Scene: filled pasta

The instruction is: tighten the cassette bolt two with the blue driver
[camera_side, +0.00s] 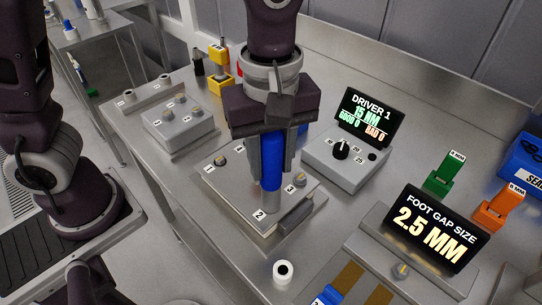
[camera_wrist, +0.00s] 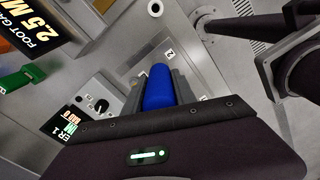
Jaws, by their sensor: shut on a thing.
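My gripper (camera_side: 269,165) is shut on the blue driver (camera_side: 271,170), which stands upright between the fingers. The driver's metal lower end rests at the cassette (camera_side: 232,195) by the label "2", so bolt two itself is hidden under it. Bolts stand at other corners of the cassette, one at the back left (camera_side: 219,160) and one by label "3" (camera_side: 299,180). In the wrist view the blue driver (camera_wrist: 159,88) sits between the jaws, with label "2" just beyond it. The driver display (camera_side: 368,118) reads "DRIVER 1", 15 NM, with good 0 and bad 0.
A dial box (camera_side: 340,160) stands right of the cassette. The foot gap display (camera_side: 437,228) reads 2.5 MM. Green (camera_side: 441,178) and orange (camera_side: 497,210) blocks stand at the right. A grey block with bolts (camera_side: 178,125) and a yellow holder (camera_side: 219,65) are behind left. A white ring (camera_side: 283,271) lies in front.

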